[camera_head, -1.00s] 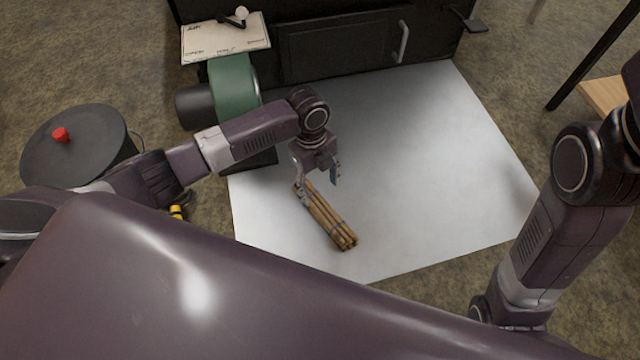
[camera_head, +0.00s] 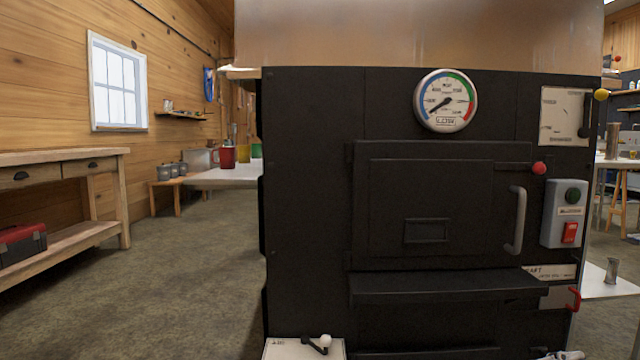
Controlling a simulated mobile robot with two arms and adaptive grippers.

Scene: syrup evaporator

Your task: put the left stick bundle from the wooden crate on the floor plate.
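The stick bundle, the wooden crate and the floor plate in front of the evaporator are all out of view now. Neither of my grippers can be made out. The head view faces the black evaporator front (camera_head: 310,200) straight on, so the floor directly before it is hidden below the frame.
The evaporator has a round gauge (camera_head: 446,101), a closed door (camera_head: 430,205) with a grey handle (camera_head: 516,220), a ledge (camera_head: 445,287) and a switch box (camera_head: 565,214). A wooden workbench (camera_head: 65,155) holds a red toolbox (camera_head: 22,243) at left. The floor (camera_head: 180,290) between is clear.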

